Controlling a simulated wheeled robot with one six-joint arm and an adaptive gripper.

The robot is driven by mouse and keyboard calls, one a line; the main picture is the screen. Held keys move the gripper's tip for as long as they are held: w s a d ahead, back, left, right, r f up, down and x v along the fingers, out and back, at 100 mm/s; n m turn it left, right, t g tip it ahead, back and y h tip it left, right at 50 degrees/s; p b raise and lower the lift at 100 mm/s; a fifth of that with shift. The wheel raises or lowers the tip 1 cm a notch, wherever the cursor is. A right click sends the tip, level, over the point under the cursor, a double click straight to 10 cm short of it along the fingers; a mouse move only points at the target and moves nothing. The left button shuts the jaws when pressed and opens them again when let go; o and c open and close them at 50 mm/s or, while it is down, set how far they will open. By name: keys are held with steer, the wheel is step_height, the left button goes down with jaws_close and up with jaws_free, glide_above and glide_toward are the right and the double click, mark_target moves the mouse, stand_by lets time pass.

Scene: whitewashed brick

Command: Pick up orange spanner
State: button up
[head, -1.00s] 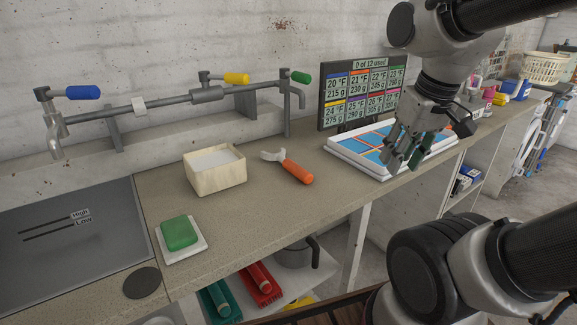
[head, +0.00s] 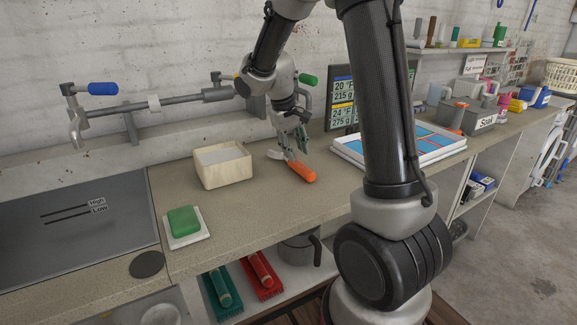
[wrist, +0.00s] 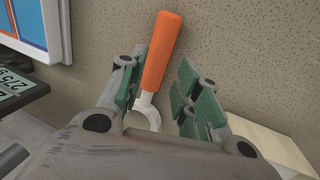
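The orange-handled spanner (head: 301,171) lies on the counter, its grey open jaw toward the back left, partly behind my gripper (head: 297,152) in the head view. My gripper is open above the spanner's jaw end. In the wrist view, the spanner's orange handle (wrist: 161,50) points up and away, and its grey neck passes between the green-padded fingers of my gripper (wrist: 162,95), nearer the left finger. The jaw is partly hidden by the gripper body. I cannot tell whether a finger touches the spanner.
A cream box (head: 222,167) stands left of the spanner. A white tray with blue panels (head: 352,154) lies to the right, with a display (head: 341,101) behind it. A green sponge (head: 183,221) sits at the front left. A pipe with taps (head: 175,101) runs along the wall.

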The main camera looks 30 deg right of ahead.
mark_target(301, 165)
steer(key=x, duration=0.7)
steer(key=shift+d+r, duration=0.1)
jaws_close()
